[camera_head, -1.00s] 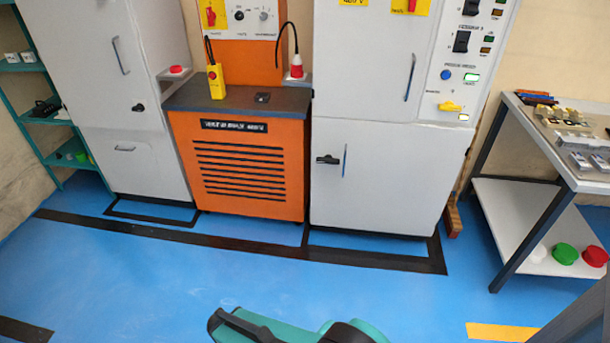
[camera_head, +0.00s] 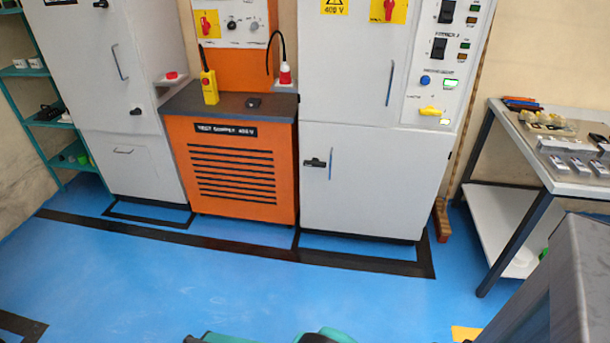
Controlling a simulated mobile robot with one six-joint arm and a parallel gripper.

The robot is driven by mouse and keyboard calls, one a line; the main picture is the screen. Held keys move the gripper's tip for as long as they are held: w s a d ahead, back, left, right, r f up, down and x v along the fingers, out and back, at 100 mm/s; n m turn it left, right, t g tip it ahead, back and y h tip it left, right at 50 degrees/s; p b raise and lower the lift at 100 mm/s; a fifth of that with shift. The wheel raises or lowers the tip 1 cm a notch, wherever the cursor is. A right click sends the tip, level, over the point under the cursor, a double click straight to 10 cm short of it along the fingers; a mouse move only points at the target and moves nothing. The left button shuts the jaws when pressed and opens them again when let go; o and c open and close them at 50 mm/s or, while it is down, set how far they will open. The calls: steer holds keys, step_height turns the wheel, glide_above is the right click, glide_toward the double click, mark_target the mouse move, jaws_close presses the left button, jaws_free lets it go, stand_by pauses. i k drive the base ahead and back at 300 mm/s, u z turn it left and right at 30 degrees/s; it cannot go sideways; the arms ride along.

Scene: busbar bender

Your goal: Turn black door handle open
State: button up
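A black door handle (camera_head: 314,162) sits on the left part of the lower door of the right grey cabinet (camera_head: 365,195). It lies roughly horizontal, and the door looks shut. A thin blue upright pull (camera_head: 331,163) is just to its right. Another small black handle (camera_head: 136,110) is on the left grey cabinet (camera_head: 140,165). Teal and black parts of my arm show at the bottom edge, well away from both cabinets. My gripper's fingers are not in view.
An orange cabinet (camera_head: 235,205) stands between the grey cabinets. A worktable (camera_head: 560,180) is at the right, and a grey block (camera_head: 575,270) fills the lower right corner. Teal shelves (camera_head: 50,125) are at far left. The blue floor (camera_head: 200,285) before the cabinets is clear.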

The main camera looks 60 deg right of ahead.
mark_target(315, 162)
steer(key=z, duration=0.55)
steer(key=i, duration=0.85)
steer(key=z, duration=0.3)
steer(key=k, duration=0.85)
steer(key=z, duration=0.15)
steer(key=i, duration=0.9)
